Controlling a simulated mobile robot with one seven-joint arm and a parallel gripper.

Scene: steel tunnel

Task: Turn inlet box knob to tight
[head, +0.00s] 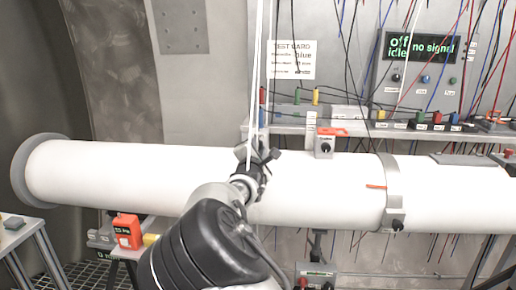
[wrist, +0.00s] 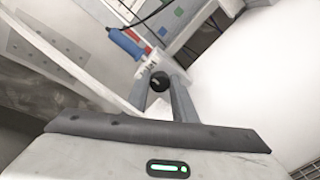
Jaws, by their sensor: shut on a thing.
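A round black knob (wrist: 160,81) sits on a small white box (wrist: 148,64) with dark lettering too small to read. In the wrist view, the two grey fingers of my gripper (wrist: 160,88) stand on either side of the knob, shut on it. In the head view my gripper (head: 257,155) is in front of the large white pipe, near its upper edge, and hides the box and knob there. Which way the knob's mark points cannot be told.
The white pipe (head: 140,178) runs across the scene. Another knob box (head: 324,148) with an orange top stands right of my gripper. A blue plug (wrist: 125,43) is close to the fingers. White cords hang by the gripper.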

